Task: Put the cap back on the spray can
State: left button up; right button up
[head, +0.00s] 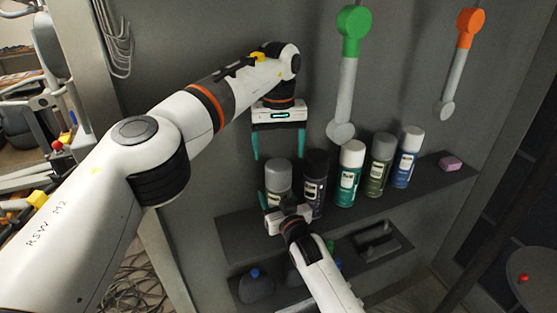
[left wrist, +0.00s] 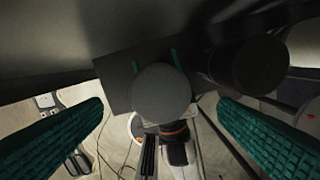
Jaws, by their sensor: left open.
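A grey spray can (head: 278,183) stands at the left end of the row on the dark shelf. Its round grey top (left wrist: 162,94) is seen from above in the left wrist view; I cannot tell whether that is a cap. My left gripper (head: 279,148) is open and empty, above the grey can, pointing down, with its teal fingers wide apart. My right gripper (head: 279,202) reaches in from below, with its fingers closed around the lower part of the grey can; their tips show past it in the left wrist view.
A black can (head: 315,182) stands close to the right of the grey one. Green (head: 348,175), olive (head: 378,165) and blue (head: 407,157) cans follow, then a pink block (head: 451,163). Green (head: 348,75) and orange (head: 462,65) fixtures hang above. A lower shelf (head: 395,257) holds bottles.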

pick_arm(q)
jog(key=shift+r, duration=0.35)
pick_arm(e)
jog(key=o, duration=1.4)
jog(key=shift+o, duration=0.2)
jog(key=shift+s, duration=0.1)
pick_arm(q)
notch_tip(320, 180, down, 2)
jog(key=shift+f+b, duration=0.25)
jog(key=shift+b, duration=0.95)
pick_arm(e)
jog(key=v, duration=1.1)
jog(key=shift+s+d, duration=0.2)
jog(key=shift+s, duration=0.15)
pick_arm(q)
jog(key=shift+f, duration=0.1)
pick_arm(e)
jog(key=shift+f, duration=0.15)
